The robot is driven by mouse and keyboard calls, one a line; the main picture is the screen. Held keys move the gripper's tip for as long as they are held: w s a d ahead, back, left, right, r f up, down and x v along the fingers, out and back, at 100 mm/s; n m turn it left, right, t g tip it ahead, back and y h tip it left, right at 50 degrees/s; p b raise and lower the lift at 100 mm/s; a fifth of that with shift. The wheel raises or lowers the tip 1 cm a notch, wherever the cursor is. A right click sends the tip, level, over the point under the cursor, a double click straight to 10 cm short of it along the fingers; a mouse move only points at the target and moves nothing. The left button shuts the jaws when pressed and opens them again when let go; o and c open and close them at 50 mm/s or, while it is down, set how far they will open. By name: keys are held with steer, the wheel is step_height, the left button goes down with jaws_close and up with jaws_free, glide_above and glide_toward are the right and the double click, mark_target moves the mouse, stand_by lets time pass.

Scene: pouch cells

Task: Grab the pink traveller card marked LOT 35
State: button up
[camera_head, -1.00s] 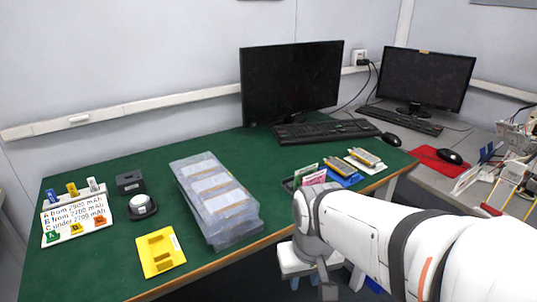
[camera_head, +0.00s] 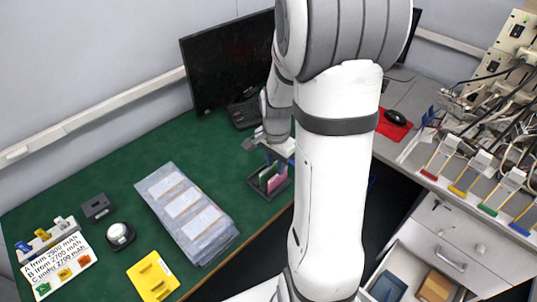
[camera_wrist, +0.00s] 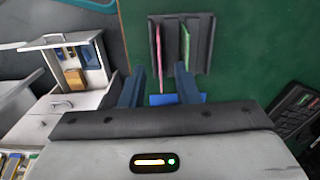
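The pink card (camera_head: 278,181) stands upright in a dark card holder (camera_head: 256,186) beside a green card (camera_head: 267,173) in the head view. In the wrist view the pink card (camera_wrist: 158,47) is an edge-on strip at the left of the holder (camera_wrist: 204,62), and the green card (camera_wrist: 185,46) is to its right. No lot marking is readable. The tips point toward the holder's near side. In the head view my gripper (camera_head: 268,150) is just behind and above the holder.
An open drawer (camera_wrist: 90,62) shows left in the wrist view. A blue piece (camera_wrist: 178,99) lies near my fingers.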

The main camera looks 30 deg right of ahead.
mark_target(276, 188)
steer(key=f, duration=0.7)
steer(key=shift+w+d+f+p, duration=0.15)
steer(key=shift+d+f+p, duration=0.2)
steer(key=shift+d+f, duration=0.05)
jaws_close()
